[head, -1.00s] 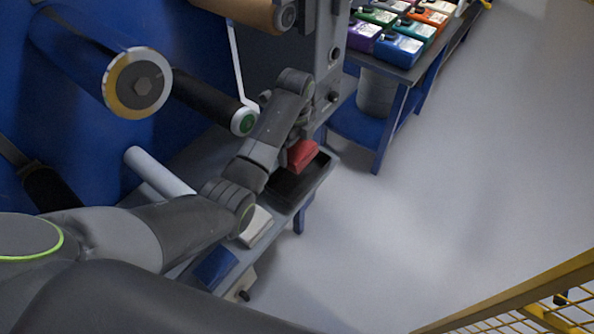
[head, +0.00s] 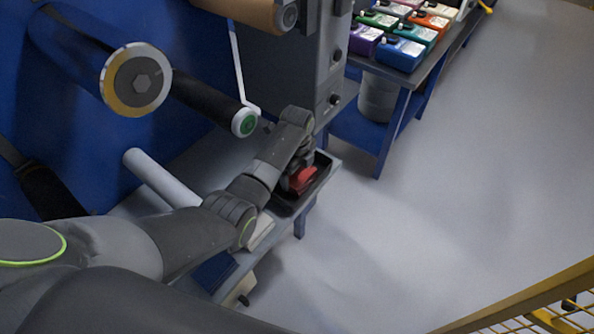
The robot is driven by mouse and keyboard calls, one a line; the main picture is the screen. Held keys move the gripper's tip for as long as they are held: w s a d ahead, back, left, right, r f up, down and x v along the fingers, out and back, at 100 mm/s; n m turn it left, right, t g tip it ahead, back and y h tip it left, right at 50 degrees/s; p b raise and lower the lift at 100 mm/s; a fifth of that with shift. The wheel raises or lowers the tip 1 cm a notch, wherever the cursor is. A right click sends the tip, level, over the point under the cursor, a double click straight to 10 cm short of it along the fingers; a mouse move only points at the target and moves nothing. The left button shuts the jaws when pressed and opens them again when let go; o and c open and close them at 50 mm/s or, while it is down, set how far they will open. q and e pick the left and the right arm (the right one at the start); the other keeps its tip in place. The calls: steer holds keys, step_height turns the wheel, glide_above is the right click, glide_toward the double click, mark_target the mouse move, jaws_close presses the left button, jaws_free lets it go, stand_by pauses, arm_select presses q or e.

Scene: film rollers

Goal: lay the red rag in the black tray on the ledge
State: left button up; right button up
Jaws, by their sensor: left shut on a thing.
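The red rag (head: 304,179) is low inside the black tray (head: 322,172), within its walls. The tray sits on the grey ledge (head: 333,163) in the middle of the head view. My left gripper (head: 297,182) reaches down over the tray and is shut on the rag. The wrist hides the fingertips and part of the rag, so I cannot tell whether the rag touches the tray floor. My right gripper is not in view.
A pale block (head: 261,232) and a blue item (head: 214,271) lie on the ledge nearer me. Rollers, including a white one (head: 160,178), jut out left of the arm. A blue bench (head: 395,110) with coloured containers stands behind.

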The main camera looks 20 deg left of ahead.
mark_target(297, 173)
arm_select(q)
steer(key=shift+f, duration=0.1)
steer(key=o, duration=0.8)
step_height(297, 173, up, 12)
steer(key=p, duration=0.1)
steer(key=shift+p, duration=0.4)
